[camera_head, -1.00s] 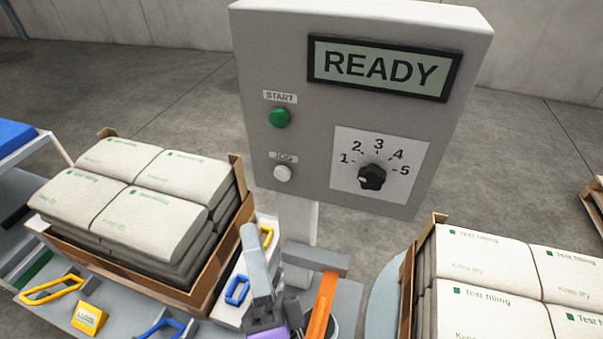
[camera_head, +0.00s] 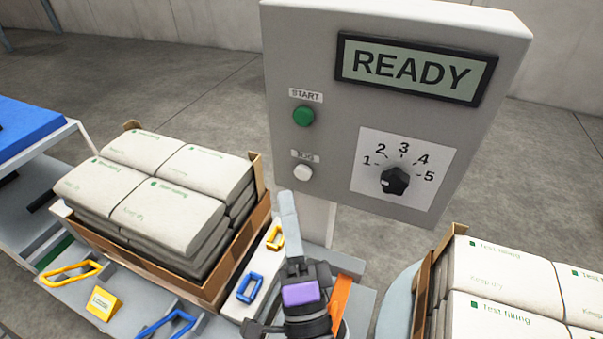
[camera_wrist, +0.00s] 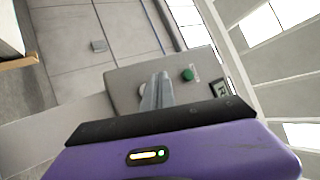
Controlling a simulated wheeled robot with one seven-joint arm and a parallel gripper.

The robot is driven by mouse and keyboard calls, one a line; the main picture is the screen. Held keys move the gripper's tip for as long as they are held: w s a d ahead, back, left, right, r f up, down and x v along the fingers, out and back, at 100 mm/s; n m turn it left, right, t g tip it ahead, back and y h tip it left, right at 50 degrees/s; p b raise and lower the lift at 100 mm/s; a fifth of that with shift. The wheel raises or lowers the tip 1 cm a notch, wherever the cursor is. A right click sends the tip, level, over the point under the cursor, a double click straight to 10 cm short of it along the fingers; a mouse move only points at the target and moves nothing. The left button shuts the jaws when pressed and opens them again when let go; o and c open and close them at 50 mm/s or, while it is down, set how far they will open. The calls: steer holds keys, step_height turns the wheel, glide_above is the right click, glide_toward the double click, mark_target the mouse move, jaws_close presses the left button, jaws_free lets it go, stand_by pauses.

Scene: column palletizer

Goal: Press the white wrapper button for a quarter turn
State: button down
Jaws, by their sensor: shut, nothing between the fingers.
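The white button (camera_head: 303,172) sits low on the left of the grey control panel (camera_head: 325,110), under a small label reading JOG. The green START button (camera_head: 303,116) is above it and also shows in the wrist view (camera_wrist: 188,75). My gripper (camera_head: 287,196) is shut and empty, its fingers pointing up, with the tips just below and left of the white button in the head view. I cannot tell how large the gap is. In the wrist view the fingers (camera_wrist: 160,80) overlap the panel face and largely hide the white button's area.
The display (camera_head: 416,69) reads READY. A black knob (camera_head: 394,180) with numbers 1 to 5 is on the panel's right. Stacked white sacks (camera_head: 160,185) stand left and more sacks (camera_head: 510,270) right. Blue (camera_head: 250,288) and yellow (camera_head: 275,238) handles lie near my arm.

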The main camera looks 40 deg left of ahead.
mark_target(303, 173)
steer(key=shift+w+a, duration=0.2)
steer(key=shift+w, duration=0.5)
steer(key=shift+w+a, duration=0.15)
steer(key=shift+w, duration=0.5)
stand_by(1.1)
steer(key=shift+w+a, duration=0.1)
steer(key=shift+w, duration=0.3)
